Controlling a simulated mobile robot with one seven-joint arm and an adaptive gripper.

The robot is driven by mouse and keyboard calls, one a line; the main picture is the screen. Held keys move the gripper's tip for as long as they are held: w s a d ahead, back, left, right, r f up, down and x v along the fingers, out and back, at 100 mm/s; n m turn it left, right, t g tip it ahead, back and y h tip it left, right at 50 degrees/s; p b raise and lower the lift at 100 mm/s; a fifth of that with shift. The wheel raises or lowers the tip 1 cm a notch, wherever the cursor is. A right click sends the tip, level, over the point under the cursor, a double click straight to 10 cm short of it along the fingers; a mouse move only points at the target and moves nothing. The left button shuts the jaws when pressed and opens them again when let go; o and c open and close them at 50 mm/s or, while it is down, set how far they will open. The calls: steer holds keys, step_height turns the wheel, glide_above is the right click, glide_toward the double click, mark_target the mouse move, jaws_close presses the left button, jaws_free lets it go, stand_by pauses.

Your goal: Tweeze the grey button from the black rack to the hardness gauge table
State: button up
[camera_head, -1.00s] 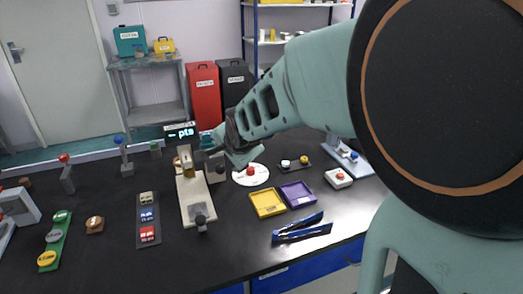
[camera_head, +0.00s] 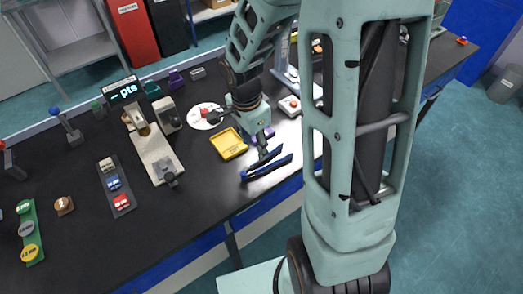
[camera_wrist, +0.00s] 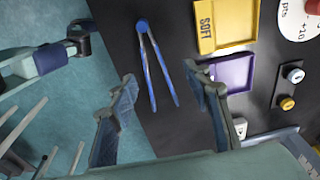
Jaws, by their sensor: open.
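My gripper (camera_head: 264,145) is open and empty above the blue tweezers (camera_head: 268,166). In the wrist view, the tweezers (camera_wrist: 155,65) lie spread on the black table, and their legs point between my gripper's fingers (camera_wrist: 165,92). A black rack (camera_wrist: 277,92) at the right of the wrist view holds a pale grey-white button (camera_wrist: 295,75) and a yellow-orange button (camera_wrist: 287,103). My arm hides this rack in the head view. The hardness gauge, with its "pts" display (camera_head: 126,91) and beige base (camera_head: 158,158), stands at left of centre.
A yellow tray (camera_head: 229,153) marked SOFT in the wrist view and a purple tray (camera_wrist: 235,85) lie beside the tweezers. A white disc (camera_head: 194,118) with a red knob stands behind. Another dark rack (camera_head: 106,175) with coloured blocks is left. The table's front edge is close.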

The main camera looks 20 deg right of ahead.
mark_target(260, 163)
steer(key=shift+s+d, duration=0.3)
steer(key=shift+s, duration=0.15)
steer(key=shift+f, duration=0.1)
steer(key=f+b, duration=0.2)
steer(key=f, duration=0.1)
steer(key=f+b, duration=0.3)
steer(key=d+f+b, duration=0.1)
steer(key=f+b, duration=0.1)
steer(key=f, duration=0.1)
steer(key=shift+w, duration=0.15)
steer(key=shift+r, duration=0.1)
steer(key=c, duration=0.7)
steer(key=shift+r, duration=0.1)
